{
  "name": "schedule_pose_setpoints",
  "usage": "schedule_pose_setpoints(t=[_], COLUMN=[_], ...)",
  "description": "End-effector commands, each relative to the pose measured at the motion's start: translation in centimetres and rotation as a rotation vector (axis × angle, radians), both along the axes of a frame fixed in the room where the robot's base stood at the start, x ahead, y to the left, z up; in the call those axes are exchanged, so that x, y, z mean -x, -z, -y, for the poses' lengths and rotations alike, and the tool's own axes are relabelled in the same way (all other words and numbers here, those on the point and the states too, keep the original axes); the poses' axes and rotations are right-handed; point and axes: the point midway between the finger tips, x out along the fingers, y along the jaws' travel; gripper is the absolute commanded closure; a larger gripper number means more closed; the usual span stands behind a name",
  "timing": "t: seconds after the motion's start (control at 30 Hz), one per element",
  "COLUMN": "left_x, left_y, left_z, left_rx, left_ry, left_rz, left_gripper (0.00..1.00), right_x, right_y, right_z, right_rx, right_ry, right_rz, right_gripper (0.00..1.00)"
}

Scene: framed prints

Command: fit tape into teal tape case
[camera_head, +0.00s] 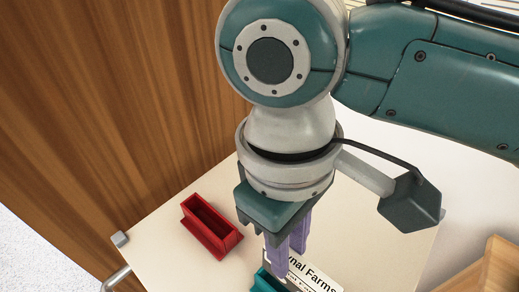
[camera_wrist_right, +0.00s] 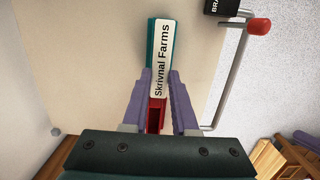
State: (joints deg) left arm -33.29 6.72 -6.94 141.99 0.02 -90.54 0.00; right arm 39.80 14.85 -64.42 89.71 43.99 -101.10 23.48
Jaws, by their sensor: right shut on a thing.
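The tape shows as a white strip lettered "Skrivnal Farms" in the right wrist view (camera_wrist_right: 161,60) and, partly cut off, in the head view (camera_head: 318,274). My right gripper (camera_wrist_right: 160,78) is shut on the tape, one purple finger on each side; in the head view it (camera_head: 287,258) points down over the table. The teal tape case (camera_wrist_right: 152,42) shows along the left side and far end of the tape; only a corner of it (camera_head: 264,284) shows at the head view's bottom edge. I cannot tell how far the tape sits inside it. My left gripper is out of view.
An open red case (camera_head: 211,226) stands left of the gripper on the pale table (camera_head: 170,225); part of it (camera_wrist_right: 155,118) shows between the fingers. A metal bar with a red knob (camera_wrist_right: 259,26) lies along the table edge. A wooden object (camera_head: 490,268) is at right.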

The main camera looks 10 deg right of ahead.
Motion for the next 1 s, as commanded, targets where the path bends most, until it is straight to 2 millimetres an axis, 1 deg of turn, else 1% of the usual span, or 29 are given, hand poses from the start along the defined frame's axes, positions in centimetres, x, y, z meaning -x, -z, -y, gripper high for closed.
schedule_pose_setpoints(t=[0.03,0.1,0.23,0.4,0.47,0.53,0.77,0.9,0.93,1.0], left_x=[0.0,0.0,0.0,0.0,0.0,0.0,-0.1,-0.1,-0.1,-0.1], left_y=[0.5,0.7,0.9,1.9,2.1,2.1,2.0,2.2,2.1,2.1], left_z=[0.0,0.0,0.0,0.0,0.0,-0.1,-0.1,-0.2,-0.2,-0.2], left_rx=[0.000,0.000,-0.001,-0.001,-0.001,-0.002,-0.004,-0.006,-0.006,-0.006], left_ry=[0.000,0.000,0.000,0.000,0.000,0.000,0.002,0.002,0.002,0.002], left_rz=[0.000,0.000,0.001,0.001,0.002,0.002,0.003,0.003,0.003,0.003], left_gripper=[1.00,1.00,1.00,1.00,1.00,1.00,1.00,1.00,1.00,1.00], right_x=[0.0,0.0,0.0,0.0,0.0,0.0,0.0,0.0,0.0,0.0], right_y=[1.2,2.0,3.0,5.8,6.5,6.8,6.8,7.2,7.1,7.0], right_z=[0.0,0.0,0.0,0.0,0.0,0.0,0.0,0.0,0.0,0.0], right_rx=[0.001,0.001,0.000,0.001,0.001,0.000,0.000,0.000,0.000,0.000], right_ry=[0.000,0.000,0.000,-0.001,-0.001,0.000,0.000,0.000,0.000,0.000], right_rz=[-0.002,0.001,0.000,-0.001,0.001,0.001,0.002,0.001,0.001,0.001], right_gripper=[1.00,1.00,1.00,1.00,1.00,1.00,1.00,1.00,0.70,0.62])
